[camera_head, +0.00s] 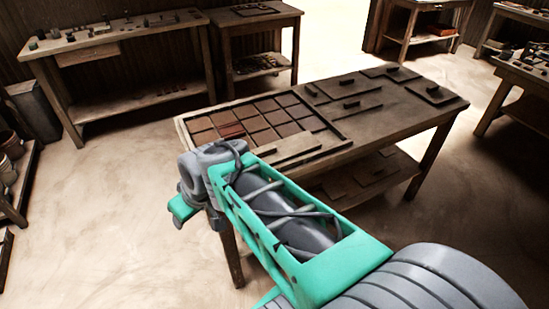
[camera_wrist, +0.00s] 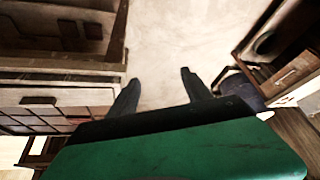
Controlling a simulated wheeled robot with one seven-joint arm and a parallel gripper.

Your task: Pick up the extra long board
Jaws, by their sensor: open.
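A long, pale, plain board (camera_head: 292,149) lies near the front edge of the wooden table, along the near side of a tile tray (camera_head: 327,128). It is the longest loose strip I can make out, though I cannot be sure it is the extra long board. Several dark flat boards with block handles, such as one dark board (camera_head: 350,105), lie on the table's right half. My gripper (camera_wrist: 160,84) is open and empty, with bare floor between its fingers.
The table (camera_head: 413,118) has a lower shelf with more flat boards (camera_head: 365,172). Workbenches (camera_head: 130,32) stand along the back wall and at the right. A grey bin (camera_head: 36,108) and a low shelf stand at far left. Floor left of the table (camera_head: 110,200) is free.

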